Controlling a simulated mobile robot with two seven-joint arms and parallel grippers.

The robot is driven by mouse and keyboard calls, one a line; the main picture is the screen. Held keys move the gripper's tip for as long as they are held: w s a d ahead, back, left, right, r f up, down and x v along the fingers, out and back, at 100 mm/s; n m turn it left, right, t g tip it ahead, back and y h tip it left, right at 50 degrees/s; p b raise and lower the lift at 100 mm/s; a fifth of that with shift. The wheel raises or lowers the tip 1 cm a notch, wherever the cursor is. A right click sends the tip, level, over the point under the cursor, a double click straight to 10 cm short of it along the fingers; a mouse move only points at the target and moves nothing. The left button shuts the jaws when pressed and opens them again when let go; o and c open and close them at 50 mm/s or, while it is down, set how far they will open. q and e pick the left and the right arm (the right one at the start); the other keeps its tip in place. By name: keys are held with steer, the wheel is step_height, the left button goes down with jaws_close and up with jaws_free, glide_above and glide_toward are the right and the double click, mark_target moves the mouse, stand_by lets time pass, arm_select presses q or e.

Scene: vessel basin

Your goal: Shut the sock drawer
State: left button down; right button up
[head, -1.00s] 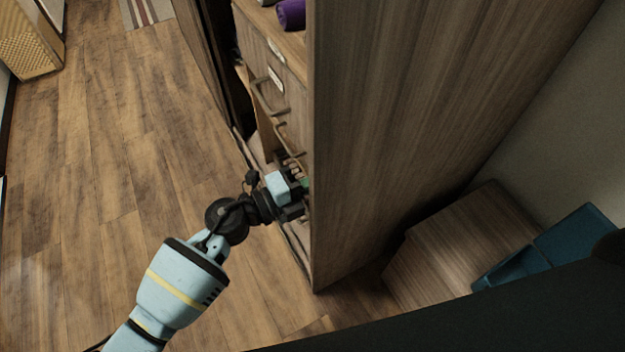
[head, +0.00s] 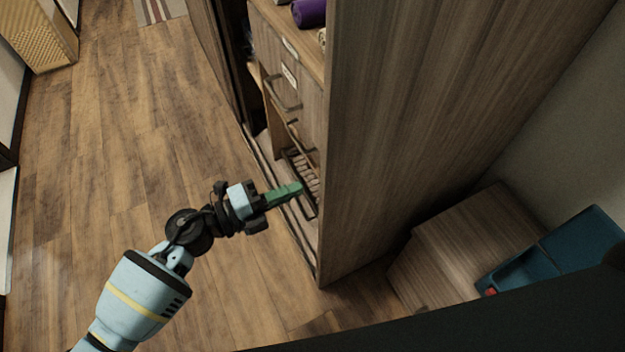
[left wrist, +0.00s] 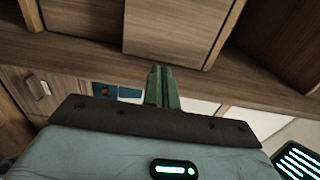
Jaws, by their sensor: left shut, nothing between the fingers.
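The wooden wardrobe's drawer fronts (head: 312,110) show in the head view, partly hidden behind its tall side panel. They have dark bar handles (head: 285,97) and small pale labels too small to read. I cannot tell which one is the sock drawer or how far it stands out. My left gripper (head: 299,187) is shut and empty, its green fingers pointing right, in front of the wardrobe's lower part. In the left wrist view, the fingers (left wrist: 158,72) point toward wooden panels, with no visible grip on anything. My right gripper is not in view.
The tall side panel (head: 410,120) blocks the view into the wardrobe. A slatted rack (head: 303,172) sits low inside. A wooden box (head: 465,235) and a blue bin (head: 575,245) stand at right. The wooden floor (head: 110,170) at left is clear.

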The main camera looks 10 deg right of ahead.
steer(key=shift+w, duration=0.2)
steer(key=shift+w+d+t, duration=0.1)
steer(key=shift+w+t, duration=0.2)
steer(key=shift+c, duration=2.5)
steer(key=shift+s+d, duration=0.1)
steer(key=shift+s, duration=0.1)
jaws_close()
arm_select(q)
steer(key=s+a+f+n+t+y, duration=0.8)
steer(key=s+a+f+n+y, duration=0.55)
steer(key=n, duration=1.05)
steer(key=s+a+f+n+g, duration=0.2)
steer(key=s+a, duration=0.1)
steer(key=s, duration=0.5)
steer(key=s+a+f+n+g+y, duration=0.1)
steer(key=s+a+f+n+g, duration=0.1)
steer(key=s, duration=0.6)
steer(key=s+a+f+n+g+y, duration=0.1)
steer(key=s+a+f+n+g, duration=0.1)
steer(key=s, duration=0.6)
steer(key=shift+a+f+n+g, duration=0.3)
steer(key=shift+a+f+n, duration=0.25)
steer(key=shift+a, duration=0.25)
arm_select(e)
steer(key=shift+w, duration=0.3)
